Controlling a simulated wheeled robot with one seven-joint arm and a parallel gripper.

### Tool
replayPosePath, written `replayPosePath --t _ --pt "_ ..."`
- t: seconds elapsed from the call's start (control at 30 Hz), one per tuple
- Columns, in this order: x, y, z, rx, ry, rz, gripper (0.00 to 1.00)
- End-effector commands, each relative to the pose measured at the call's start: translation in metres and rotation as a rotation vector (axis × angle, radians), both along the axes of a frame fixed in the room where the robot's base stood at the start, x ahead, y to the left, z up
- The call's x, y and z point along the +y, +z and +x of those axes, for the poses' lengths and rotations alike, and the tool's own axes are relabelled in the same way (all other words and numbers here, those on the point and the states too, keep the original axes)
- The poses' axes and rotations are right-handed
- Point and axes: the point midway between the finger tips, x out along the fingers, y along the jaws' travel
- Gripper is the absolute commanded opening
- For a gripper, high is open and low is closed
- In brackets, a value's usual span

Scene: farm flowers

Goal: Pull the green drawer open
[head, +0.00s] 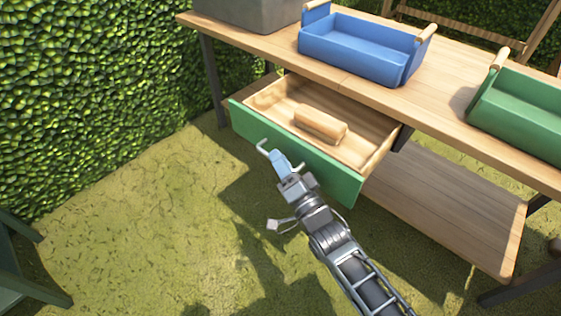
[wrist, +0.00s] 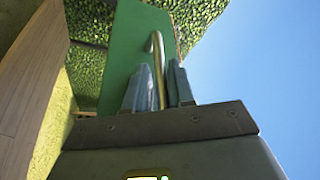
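The green drawer (head: 330,171) is under the wooden table and stands well out from it, with its wooden inside showing. Its green front also fills the middle of the wrist view (wrist: 125,60). A thin metal bar handle (head: 263,146) is on the front; it shows in the wrist view (wrist: 156,50) too. My gripper (head: 276,158) is at the handle, in front of the drawer. In the wrist view its two fingers (wrist: 161,88) lie close on either side of the bar, which runs between them. The fingers hide part of the handle.
A wooden block (head: 320,124) lies in the drawer. A blue crate (head: 350,50), a green crate (head: 525,110) and a grey box (head: 245,12) stand on the table (head: 440,100). A lower shelf (head: 440,205) is to the right.

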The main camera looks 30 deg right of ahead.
Motion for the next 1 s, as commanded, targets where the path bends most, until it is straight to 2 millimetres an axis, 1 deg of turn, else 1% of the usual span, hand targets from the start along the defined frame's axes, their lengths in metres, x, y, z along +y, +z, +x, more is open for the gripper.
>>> replayPosePath --t 0.07,0.17,0.43,0.6,0.73,1.0 --pt "0.000 0.000 -0.002 0.000 0.000 0.000 0.23" --pt "-0.001 -0.002 -0.011 0.001 0.000 -0.001 0.23" --pt "-0.004 -0.011 -0.053 0.002 0.000 0.000 0.23" --pt "-0.005 -0.015 -0.071 0.001 0.000 0.000 0.23" --pt "-0.005 -0.016 -0.076 0.000 0.000 0.000 0.23" --pt "-0.005 -0.016 -0.076 0.000 0.000 0.000 0.23"
